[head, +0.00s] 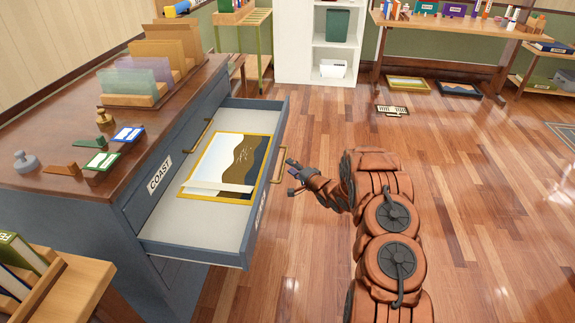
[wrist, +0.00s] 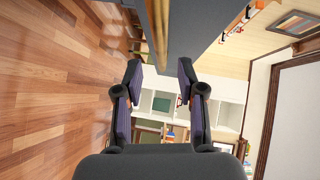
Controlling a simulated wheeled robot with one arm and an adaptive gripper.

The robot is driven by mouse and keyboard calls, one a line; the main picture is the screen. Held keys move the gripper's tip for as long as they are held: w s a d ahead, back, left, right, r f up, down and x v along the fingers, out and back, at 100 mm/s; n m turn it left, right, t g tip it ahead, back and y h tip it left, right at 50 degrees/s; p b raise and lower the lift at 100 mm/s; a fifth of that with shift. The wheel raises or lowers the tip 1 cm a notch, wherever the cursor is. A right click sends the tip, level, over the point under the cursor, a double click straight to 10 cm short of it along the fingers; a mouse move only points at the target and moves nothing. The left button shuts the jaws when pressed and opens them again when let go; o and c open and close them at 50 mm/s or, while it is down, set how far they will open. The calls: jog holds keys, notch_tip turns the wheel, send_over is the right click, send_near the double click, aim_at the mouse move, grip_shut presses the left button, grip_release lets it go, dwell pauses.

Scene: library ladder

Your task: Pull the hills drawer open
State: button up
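A blue-grey drawer (head: 222,120) stands pulled out of the cabinet in the head view. A framed landscape picture (head: 236,157) and a pale strip lie in it. A label on its front is too foreshortened to read. Its brass handle (head: 279,154) is on the outer front. My gripper (head: 291,171) is just right of that handle. In the wrist view my gripper (wrist: 159,68) is open, its fingers wide apart with nothing between the tips. The brass handle (wrist: 158,32) and the drawer front (wrist: 196,22) show just beyond the tips.
Another drawer front labelled COAST (head: 159,175) is shut in the cabinet, with its own brass handle (head: 197,136). The cabinet top (head: 60,130) carries stamps and card racks. A book rack (head: 75,285) stands at lower left. Wooden floor (head: 480,200) is clear on the right.

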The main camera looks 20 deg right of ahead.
jog(key=v, duration=0.7)
jog(key=shift+w, duration=0.1)
dwell(0.5)
jog(key=s+d+r+n+g+h, duration=0.1)
jog(key=s+r+n+g+h, duration=0.4)
jog(key=r, duration=0.4)
jog(key=s+a+r+n+g+h, duration=0.1)
jog(key=s+a+r+g, duration=0.15)
jog(key=s, duration=0.25)
jog(key=s+a+r+g+h, duration=0.1)
jog(key=s+a+r+g, duration=0.1)
jog(key=s+r, duration=0.25)
jog(key=s+a+r+n+g+y, duration=0.1)
jog(key=s+a+r+n+g, duration=0.15)
jog(key=s+a, duration=0.7)
jog(key=s+a+r+n+g+y, duration=0.1)
jog(key=s+a+r+n+g, duration=0.15)
jog(key=s, duration=1.35)
jog(key=s+a+r+n+g+y, duration=0.15)
jog(key=s+a+n+g, duration=0.35)
jog(key=s, duration=0.8)
notch_tip(320, 180, up, 14)
jog(key=a+m+t+p, duration=0.1)
jog(key=m+p, duration=0.1)
jog(key=p, duration=1)
jog(key=shift+a+t, duration=0.3)
jog(key=shift+t, duration=0.05)
